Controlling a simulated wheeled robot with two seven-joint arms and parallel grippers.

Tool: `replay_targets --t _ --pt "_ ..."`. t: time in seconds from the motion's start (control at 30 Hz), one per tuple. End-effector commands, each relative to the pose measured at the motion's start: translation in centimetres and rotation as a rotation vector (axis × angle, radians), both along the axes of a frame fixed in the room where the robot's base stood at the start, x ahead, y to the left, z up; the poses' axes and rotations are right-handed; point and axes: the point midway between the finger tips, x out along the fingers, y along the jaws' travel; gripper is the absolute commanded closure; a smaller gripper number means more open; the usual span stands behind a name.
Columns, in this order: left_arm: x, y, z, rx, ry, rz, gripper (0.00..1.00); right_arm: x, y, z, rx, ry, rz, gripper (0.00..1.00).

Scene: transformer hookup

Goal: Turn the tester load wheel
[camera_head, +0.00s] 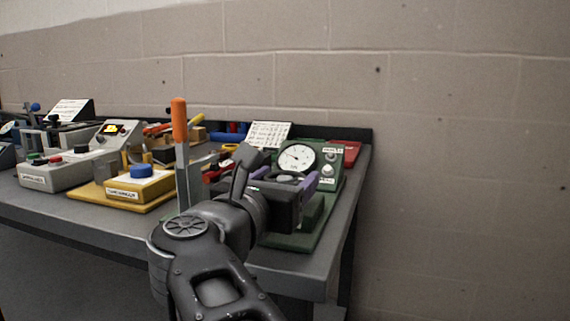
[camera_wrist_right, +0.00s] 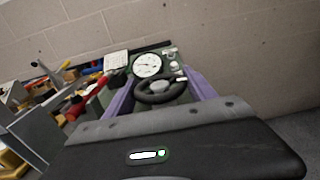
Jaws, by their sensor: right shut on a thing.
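The green tester (camera_head: 329,163) stands near the right end of the workbench, with a round white dial gauge (camera_head: 297,157) on its face. The gauge also shows in the right wrist view (camera_wrist_right: 147,65). In front of the gauge is the black load wheel (camera_wrist_right: 160,92) with a grey hub; in the head view (camera_head: 288,179) it is partly hidden by my right gripper. My right gripper (camera_head: 290,182) reaches in over the green base, its purple fingers on opposite sides of the wheel, shut on it. The right wrist view shows both fingers (camera_wrist_right: 160,88) flanking the rim. My left gripper is in neither view.
A yellow box with a blue knob (camera_head: 141,184), a grey button box (camera_head: 55,172) and an upright orange-handled lever (camera_head: 180,120) stand left of my right arm. A white card (camera_head: 268,134) stands behind. The block wall (camera_head: 450,120) closes off the back.

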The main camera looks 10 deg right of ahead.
Motion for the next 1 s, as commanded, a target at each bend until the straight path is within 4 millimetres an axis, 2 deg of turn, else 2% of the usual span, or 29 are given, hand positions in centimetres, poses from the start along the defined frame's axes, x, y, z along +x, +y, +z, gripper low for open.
replay_targets --t 0.03,0.23,0.77,0.8,1.0 --pt "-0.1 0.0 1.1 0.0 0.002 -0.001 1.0 0.1 -0.1 0.7 -0.003 -0.001 -0.031 0.76" --pt "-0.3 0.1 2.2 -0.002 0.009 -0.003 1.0 0.1 -0.1 0.5 -0.003 -0.003 -0.113 0.76" --pt "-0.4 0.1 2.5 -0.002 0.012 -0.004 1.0 0.0 -0.1 0.2 -0.001 -0.004 -0.145 0.76" --pt "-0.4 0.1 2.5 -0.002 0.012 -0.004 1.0 0.0 -0.1 0.2 -0.001 -0.004 -0.145 0.34" --pt "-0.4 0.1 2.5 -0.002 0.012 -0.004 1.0 0.0 -0.1 0.2 -0.001 -0.002 -0.145 0.17"
